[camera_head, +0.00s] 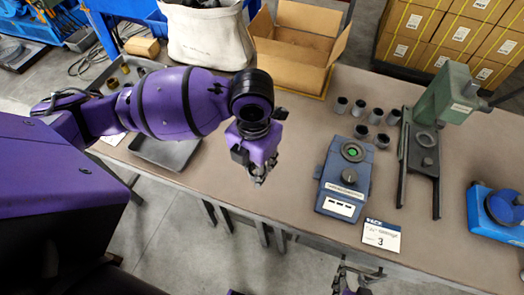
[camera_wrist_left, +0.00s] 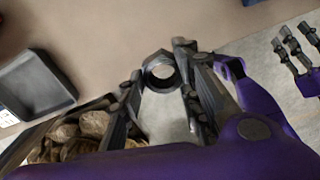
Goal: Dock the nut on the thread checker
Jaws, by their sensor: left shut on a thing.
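The nut (camera_wrist_left: 160,71) is a dark metal hex ring in the left wrist view, held between the fingertips of my left gripper (camera_wrist_left: 158,76). In the head view this gripper (camera_head: 257,176) hangs over the table's front edge, left of the thread checker and apart from it. The nut is too small to make out there. The thread checker (camera_head: 332,205) is a blue box with a green-centred ring (camera_head: 352,151) at its back and a dark knob. My right gripper (camera_head: 361,272) is at the bottom edge, below the table front, with its fingers apart and nothing visible between them.
Several dark cylinders (camera_head: 359,108) stand behind the checker. A green press-like stand (camera_head: 449,94) is to its right, and a blue device (camera_head: 497,213) farther right. An open carton (camera_head: 291,68) and a grey tray (camera_wrist_left: 36,86) are also there.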

